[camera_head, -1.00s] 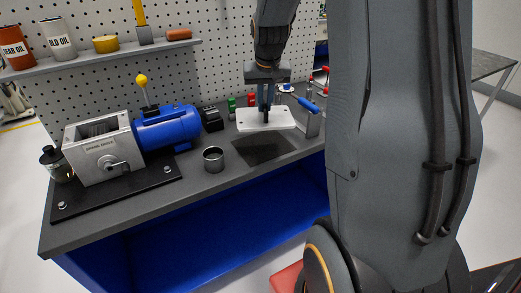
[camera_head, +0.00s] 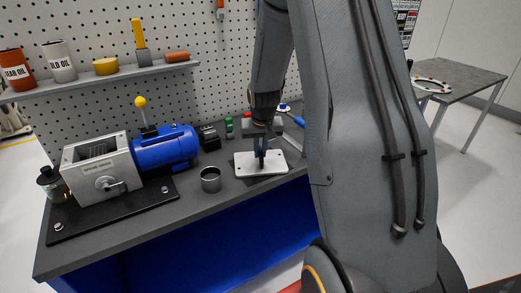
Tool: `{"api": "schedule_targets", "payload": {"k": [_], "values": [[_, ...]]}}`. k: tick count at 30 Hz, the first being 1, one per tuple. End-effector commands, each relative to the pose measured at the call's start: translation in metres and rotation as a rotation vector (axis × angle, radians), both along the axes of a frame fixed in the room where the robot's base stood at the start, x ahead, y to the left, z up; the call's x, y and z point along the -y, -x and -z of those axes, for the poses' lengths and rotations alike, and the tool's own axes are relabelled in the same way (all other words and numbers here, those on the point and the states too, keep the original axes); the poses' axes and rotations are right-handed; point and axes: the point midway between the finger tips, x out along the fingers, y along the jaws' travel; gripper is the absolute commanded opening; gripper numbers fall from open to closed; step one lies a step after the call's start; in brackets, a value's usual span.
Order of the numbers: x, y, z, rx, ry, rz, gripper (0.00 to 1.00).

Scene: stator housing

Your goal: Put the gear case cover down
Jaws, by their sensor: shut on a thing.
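The gear case cover (camera_head: 247,166) is a flat white rectangular plate at the right part of the workbench. My gripper (camera_head: 262,162) points down over it and is shut on its upper middle. The cover lies roughly level at or just above the dark mat (camera_head: 254,181), and it hides most of the mat. I cannot tell whether the cover touches the mat. The grey gear case (camera_head: 98,172) with its crank stands at the left of the bench, joined to a blue motor (camera_head: 165,149).
A metal cup (camera_head: 211,180) stands left of the cover. A black block (camera_head: 209,138), a green can (camera_head: 229,127) and a blue-handled clamp (camera_head: 298,121) stand behind it. A shelf (camera_head: 110,76) with oil cans hangs on the pegboard. The bench front between cup and cover is clear.

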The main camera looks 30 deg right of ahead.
Motion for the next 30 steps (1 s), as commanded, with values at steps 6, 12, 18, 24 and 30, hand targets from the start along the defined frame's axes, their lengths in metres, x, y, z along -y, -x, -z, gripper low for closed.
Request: {"api": "schedule_targets", "payload": {"k": [6,12,18,24,30], "values": [[0.000,-0.001,0.001,0.003,0.001,0.000,0.00],[0.000,0.000,0.004,0.001,0.000,0.000,0.14],[0.000,0.000,0.003,0.001,0.000,0.000,0.31],[0.000,0.000,0.003,0.001,0.000,0.000,0.31],[-0.001,0.001,-0.010,0.005,0.002,0.000,0.31]]}}
